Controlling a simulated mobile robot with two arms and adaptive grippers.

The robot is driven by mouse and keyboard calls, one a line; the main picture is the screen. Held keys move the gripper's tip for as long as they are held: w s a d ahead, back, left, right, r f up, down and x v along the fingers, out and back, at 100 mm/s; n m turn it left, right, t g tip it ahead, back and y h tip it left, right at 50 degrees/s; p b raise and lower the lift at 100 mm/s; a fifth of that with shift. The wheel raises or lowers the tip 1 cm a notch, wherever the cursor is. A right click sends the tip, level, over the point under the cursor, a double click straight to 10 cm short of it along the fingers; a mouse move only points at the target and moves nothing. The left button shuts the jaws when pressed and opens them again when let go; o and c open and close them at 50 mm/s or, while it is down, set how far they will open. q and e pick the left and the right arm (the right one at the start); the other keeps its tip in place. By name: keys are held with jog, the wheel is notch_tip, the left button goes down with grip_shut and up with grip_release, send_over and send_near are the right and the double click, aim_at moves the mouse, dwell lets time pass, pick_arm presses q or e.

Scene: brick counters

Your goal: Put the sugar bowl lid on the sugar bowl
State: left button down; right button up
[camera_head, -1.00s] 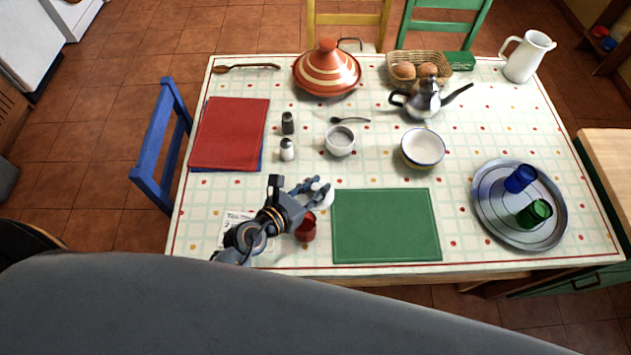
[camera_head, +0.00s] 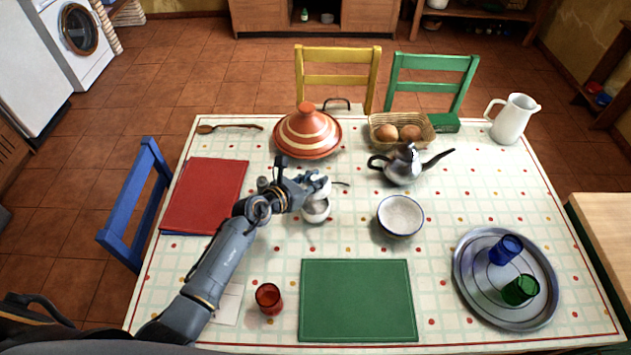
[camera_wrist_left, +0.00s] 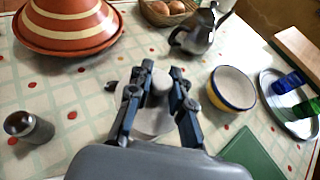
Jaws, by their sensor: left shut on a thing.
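The white sugar bowl (camera_head: 316,213) stands upright on the patterned tablecloth, left of the white blue-rimmed bowl. My left gripper (camera_head: 318,186) is over it, shut on the small white sugar bowl lid (camera_head: 322,190). In the left wrist view the lid (camera_wrist_left: 160,81) is between the two fingers (camera_wrist_left: 156,84), with the pale sugar bowl (camera_wrist_left: 152,121) beneath, partly hidden by the fingers. I cannot tell whether lid and bowl touch. My right gripper is not in view.
A striped tagine (camera_head: 308,133) stands behind the gripper. A metal teapot (camera_head: 404,168) and the blue-rimmed bowl (camera_head: 400,216) are to the right. A dark shaker (camera_wrist_left: 29,127) is close by at left. A red glass (camera_head: 268,298) and green mat (camera_head: 357,300) are in front.

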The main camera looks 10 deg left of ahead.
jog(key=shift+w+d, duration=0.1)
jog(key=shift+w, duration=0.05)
